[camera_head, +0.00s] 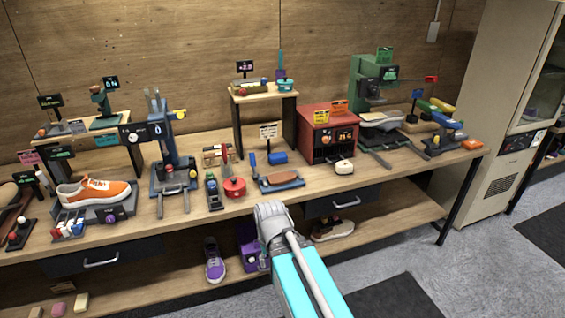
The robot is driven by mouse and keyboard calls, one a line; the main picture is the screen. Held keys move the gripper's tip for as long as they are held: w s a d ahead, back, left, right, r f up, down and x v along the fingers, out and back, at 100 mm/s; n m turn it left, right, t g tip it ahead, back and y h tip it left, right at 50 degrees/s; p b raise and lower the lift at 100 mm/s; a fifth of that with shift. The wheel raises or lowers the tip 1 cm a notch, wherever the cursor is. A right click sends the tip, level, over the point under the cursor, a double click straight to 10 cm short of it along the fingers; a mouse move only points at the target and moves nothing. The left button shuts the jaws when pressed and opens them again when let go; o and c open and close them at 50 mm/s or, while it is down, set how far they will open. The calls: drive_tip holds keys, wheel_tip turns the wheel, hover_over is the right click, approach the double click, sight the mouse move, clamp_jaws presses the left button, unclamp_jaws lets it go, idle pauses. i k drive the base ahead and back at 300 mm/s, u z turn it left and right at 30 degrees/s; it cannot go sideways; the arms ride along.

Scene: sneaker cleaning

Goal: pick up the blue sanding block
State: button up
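A small blue block (277,157) lies on the workbench near the middle, behind a shallow blue tray (268,187) with a brown piece on it. Another blue block (447,121) sits among coloured blocks at the bench's right end. I cannot tell from this view which one is the sanding block. My gripper (270,208) is at the end of my arm, in front of the bench edge and below the tray in the picture. It appears apart from both blue blocks. Its fingers are too small and too foreshortened to tell if they are open.
The wooden bench (345,186) is crowded with tools. A red machine (328,142) stands right of the middle block, a red round container (234,187) left of the tray. A small raised shelf (262,94) stands behind. A lower shelf (385,222) holds shoes.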

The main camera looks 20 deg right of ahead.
sight(277, 158)
drive_tip(key=z, duration=0.5)
drive_tip(key=k, duration=1.25)
drive_tip(key=z, duration=0.55)
drive_tip(key=i, duration=2)
drive_tip(key=u, duration=0.85)
drive_tip(key=i, duration=0.5)
drive_tip(key=u, duration=0.2)
